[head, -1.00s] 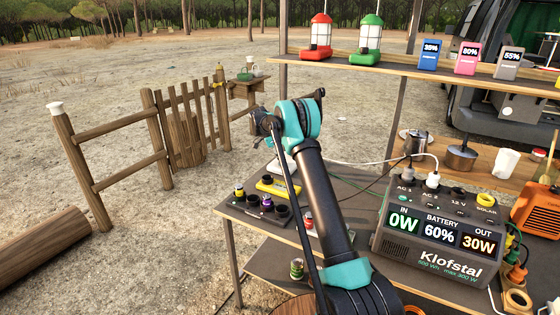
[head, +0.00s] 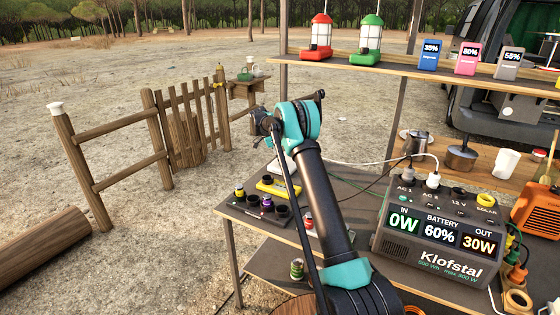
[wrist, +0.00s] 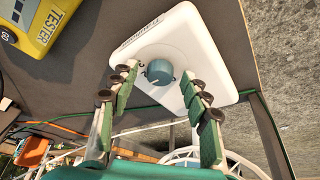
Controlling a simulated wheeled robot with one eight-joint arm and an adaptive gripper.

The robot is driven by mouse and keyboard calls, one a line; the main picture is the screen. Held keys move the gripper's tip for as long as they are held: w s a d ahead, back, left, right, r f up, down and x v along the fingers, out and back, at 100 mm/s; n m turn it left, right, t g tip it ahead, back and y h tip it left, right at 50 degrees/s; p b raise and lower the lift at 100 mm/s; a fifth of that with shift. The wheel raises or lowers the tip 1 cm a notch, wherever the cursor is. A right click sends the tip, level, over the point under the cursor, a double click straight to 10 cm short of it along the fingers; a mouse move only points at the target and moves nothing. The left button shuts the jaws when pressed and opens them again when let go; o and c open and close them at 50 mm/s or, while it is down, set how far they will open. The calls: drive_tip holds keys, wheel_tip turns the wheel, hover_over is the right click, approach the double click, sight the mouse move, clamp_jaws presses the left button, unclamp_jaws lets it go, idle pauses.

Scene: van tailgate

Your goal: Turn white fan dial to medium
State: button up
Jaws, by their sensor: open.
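The white fan's base (wrist: 178,35) fills the upper middle of the wrist view, with a round teal dial (wrist: 159,72) on it. Small marks sit around the dial, but its setting is too small to read. My gripper (wrist: 160,75) is open, with one green-padded finger on each side of the dial. I cannot tell whether the fingertips touch it. The fan's white cage (wrist: 190,155) shows in part at the bottom of the wrist view. In the head view a bit of white (head: 281,165), likely the fan, shows behind my arm, which hides my gripper.
A yellow tester (wrist: 38,18) lies at upper left in the wrist view. The table edge runs close to the fan's right. In the head view, a Klofstal power station (head: 436,238) stands on the table to the right, with cables running from it.

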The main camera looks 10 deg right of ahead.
drive_tip(key=v, duration=1.2)
drive_tip(key=shift+d, duration=0.1)
drive_tip(key=shift+s+r, duration=0.1)
